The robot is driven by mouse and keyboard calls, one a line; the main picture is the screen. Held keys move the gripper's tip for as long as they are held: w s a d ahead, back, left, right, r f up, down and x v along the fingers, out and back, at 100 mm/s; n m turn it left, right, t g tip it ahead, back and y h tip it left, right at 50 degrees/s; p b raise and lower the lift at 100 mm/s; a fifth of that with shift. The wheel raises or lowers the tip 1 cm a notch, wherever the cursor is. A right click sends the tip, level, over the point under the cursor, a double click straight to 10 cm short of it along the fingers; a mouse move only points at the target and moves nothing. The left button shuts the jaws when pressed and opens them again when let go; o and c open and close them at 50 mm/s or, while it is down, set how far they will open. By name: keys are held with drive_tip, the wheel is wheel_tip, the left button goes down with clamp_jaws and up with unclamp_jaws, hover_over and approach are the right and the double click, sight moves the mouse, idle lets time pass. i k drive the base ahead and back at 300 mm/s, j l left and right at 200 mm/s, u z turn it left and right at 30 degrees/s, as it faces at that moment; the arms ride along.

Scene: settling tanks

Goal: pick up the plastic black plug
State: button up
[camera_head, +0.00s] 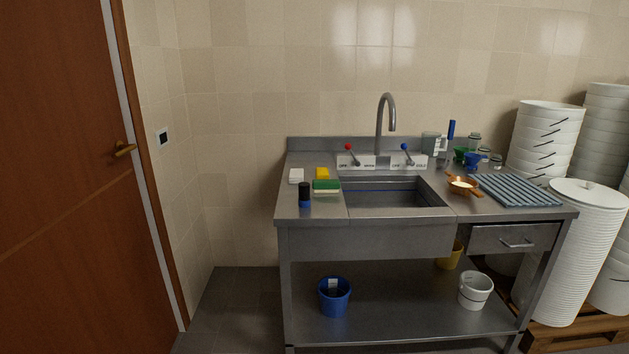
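A small upright cylinder (305,193), black above and blue at its base, stands on the left front of the steel sink counter (325,209). It is the only small, mostly black object I make out on the counter; whether it is the plastic black plug I cannot tell. The sink basin (392,198) is to its right, and its floor is mostly hidden. My gripper is not in view.
A green-and-white sponge (326,186), a yellow item (322,173) and a white block (296,176) lie near the cylinder. Floor left of the counter (235,295) is clear.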

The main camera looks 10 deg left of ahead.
sight(304, 187)
drive_tip(key=i, duration=0.9)
drive_tip(key=i+l+u, duration=0.1)
drive_tip(key=i, duration=0.85)
drive_tip(key=i+u, duration=0.35)
drive_tip(key=i, duration=0.45)
